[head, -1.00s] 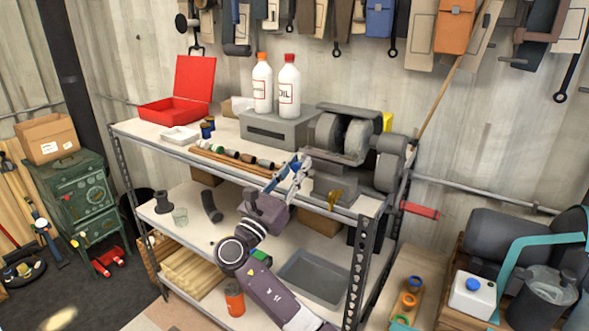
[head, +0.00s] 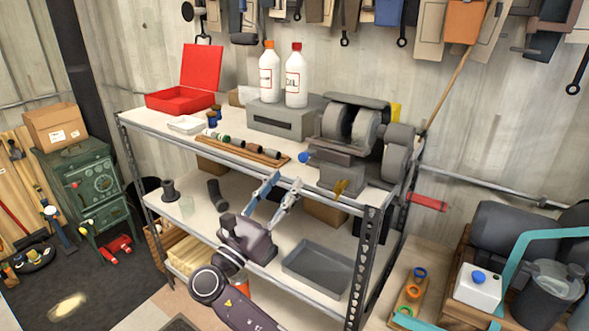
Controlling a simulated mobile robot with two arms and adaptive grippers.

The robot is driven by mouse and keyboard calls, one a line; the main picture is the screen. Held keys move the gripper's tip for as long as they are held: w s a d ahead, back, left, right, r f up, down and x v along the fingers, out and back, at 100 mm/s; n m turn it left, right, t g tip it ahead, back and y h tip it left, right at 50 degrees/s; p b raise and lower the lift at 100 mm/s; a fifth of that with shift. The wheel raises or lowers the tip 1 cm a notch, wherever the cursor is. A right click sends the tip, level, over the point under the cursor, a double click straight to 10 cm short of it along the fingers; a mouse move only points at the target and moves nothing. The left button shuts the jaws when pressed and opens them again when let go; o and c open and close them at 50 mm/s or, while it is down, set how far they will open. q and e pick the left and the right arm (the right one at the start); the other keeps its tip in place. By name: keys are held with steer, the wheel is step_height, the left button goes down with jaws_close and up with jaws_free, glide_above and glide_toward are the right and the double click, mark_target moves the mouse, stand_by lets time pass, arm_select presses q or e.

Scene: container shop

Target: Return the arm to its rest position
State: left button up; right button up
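My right gripper (head: 287,178) is in front of the shelf's upper board (head: 228,152), with its two fingers spread apart and nothing between them. Its arm comes up from the bottom middle. A small blue round thing (head: 303,157) sits on the upper board just beyond the fingertips, apart from them, beside the grey grinder. My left gripper is not in view.
The upper board holds a bench grinder (head: 352,140), white bottles (head: 296,80), an open red case (head: 180,100) and a wooden strip with several dark fittings (head: 240,148). A grey tray (head: 318,268) lies on the lower board.

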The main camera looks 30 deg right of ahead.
steer(key=shift+v, duration=1.1)
